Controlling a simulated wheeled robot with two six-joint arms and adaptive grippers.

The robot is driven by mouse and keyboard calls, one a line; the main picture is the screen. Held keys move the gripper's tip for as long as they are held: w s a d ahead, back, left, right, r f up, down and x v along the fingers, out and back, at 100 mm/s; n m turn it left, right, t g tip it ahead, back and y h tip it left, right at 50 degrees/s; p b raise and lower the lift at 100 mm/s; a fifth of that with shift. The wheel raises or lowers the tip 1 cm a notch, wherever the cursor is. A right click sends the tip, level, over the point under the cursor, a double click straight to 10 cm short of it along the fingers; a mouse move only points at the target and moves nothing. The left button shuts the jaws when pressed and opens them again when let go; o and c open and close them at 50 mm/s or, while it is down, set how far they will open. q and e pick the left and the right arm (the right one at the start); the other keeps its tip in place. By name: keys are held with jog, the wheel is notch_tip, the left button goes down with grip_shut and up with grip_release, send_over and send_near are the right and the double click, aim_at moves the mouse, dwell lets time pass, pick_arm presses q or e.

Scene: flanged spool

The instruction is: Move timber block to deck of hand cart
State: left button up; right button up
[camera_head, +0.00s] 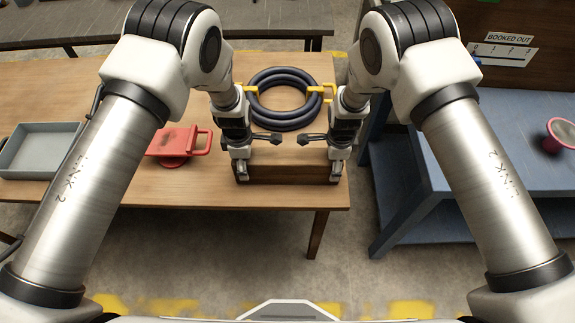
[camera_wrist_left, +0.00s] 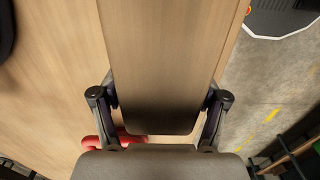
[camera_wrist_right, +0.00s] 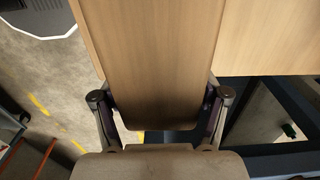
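The timber block (camera_head: 288,173) is a long brown beam lying crosswise near the front right corner of the wooden table. My left gripper (camera_head: 240,172) has its fingers on both sides of the block's left end. My right gripper (camera_head: 336,170) has its fingers on both sides of the right end. In the left wrist view the block (camera_wrist_left: 160,60) fills the space between the finger pads, and the right wrist view shows the same. Whether the block touches the table cannot be told. A blue low platform (camera_head: 470,170), seemingly the hand cart's deck, stands at the right.
A coiled dark hose (camera_head: 262,118) with yellow clips lies just behind the block. A red item (camera_head: 180,143) and a grey tray (camera_head: 40,150) lie to the left. A red-rimmed round item (camera_head: 562,133) sits at the platform's far right. A floor gap separates table and platform.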

pick_arm(q)
grip_shut()
pick_arm(e)
grip_shut()
pick_arm(q)
jog(key=shift+r, duration=0.1)
pick_arm(e)
jog(key=shift+r, duration=0.1)
